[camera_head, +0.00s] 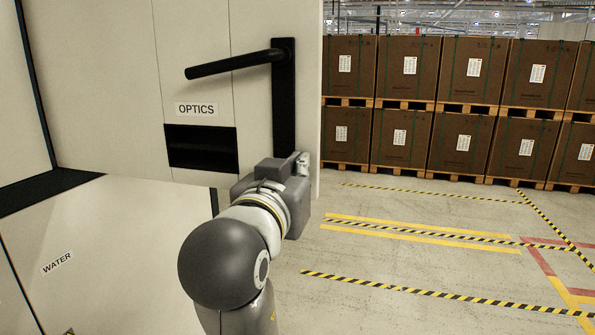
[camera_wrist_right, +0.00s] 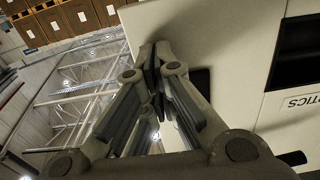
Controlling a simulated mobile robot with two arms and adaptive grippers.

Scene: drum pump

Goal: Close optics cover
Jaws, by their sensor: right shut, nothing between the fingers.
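The optics cover (camera_head: 195,35) is a pale panel labelled OPTICS (camera_head: 197,109) at the upper left and middle of the head view. It has a black lever handle (camera_head: 235,64) on a tall black plate, and a dark recess (camera_head: 202,148) below the label. My right gripper (camera_head: 302,165) is by the cover's right edge, low beside the handle plate, mostly hidden by my wrist. In the right wrist view its fingers (camera_wrist_right: 157,60) are together and empty, close to the pale panel (camera_wrist_right: 215,30). I cannot tell whether they touch it. My left gripper is not in view.
A pale panel labelled WATER (camera_head: 57,263) is at the lower left. Brown boxes on pallets (camera_head: 405,80) stand stacked at the back right. The floor (camera_head: 400,250) right of the cover is clear, with striped tape lines.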

